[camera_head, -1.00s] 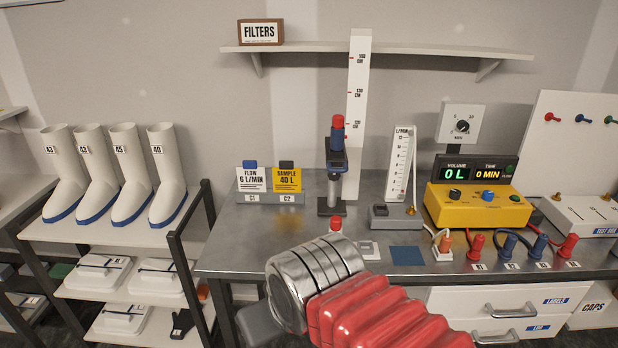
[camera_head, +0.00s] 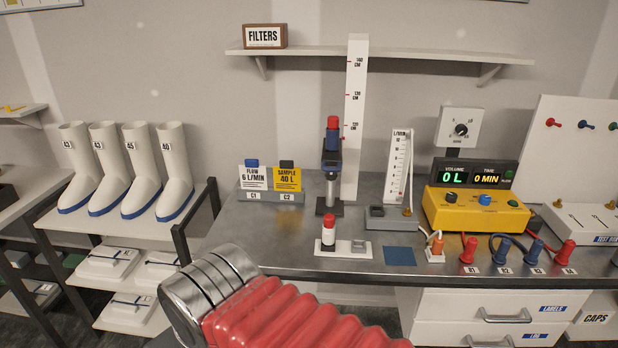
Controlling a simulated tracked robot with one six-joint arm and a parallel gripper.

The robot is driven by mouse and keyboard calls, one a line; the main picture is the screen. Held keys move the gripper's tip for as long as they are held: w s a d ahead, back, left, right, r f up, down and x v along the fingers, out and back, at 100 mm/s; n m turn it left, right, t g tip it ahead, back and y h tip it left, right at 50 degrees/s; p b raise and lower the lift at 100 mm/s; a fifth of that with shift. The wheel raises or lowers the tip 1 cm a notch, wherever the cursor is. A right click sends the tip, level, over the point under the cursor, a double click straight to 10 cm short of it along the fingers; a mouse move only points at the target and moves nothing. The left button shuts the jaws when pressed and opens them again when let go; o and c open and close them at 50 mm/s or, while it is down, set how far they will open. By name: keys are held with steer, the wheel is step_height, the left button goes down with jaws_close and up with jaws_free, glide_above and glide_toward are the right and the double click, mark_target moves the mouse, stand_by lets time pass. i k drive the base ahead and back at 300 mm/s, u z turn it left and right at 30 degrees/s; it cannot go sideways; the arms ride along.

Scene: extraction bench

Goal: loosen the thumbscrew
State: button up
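An upright stand (camera_head: 330,207) with a dark base stands on the bench in front of the tall white scale. A blue clamp (camera_head: 331,160) on it holds an upright part with a red top (camera_head: 333,123). I cannot make out a thumbscrew for certain; it may be on this clamp but is too small to tell.
A red-capped cylinder (camera_head: 328,232) stands on a white base (camera_head: 345,248) near the front edge. A card holder (camera_head: 270,196), flow meter (camera_head: 396,216) and yellow pump box (camera_head: 475,212) flank the stand. Boots (camera_head: 160,170) fill the left rack. Bare bench top lies left of the stand.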

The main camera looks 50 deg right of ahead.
mark_target(331, 176)
steer(key=u, duration=0.05)
steer(key=i, duration=1)
steer(key=u, duration=0.05)
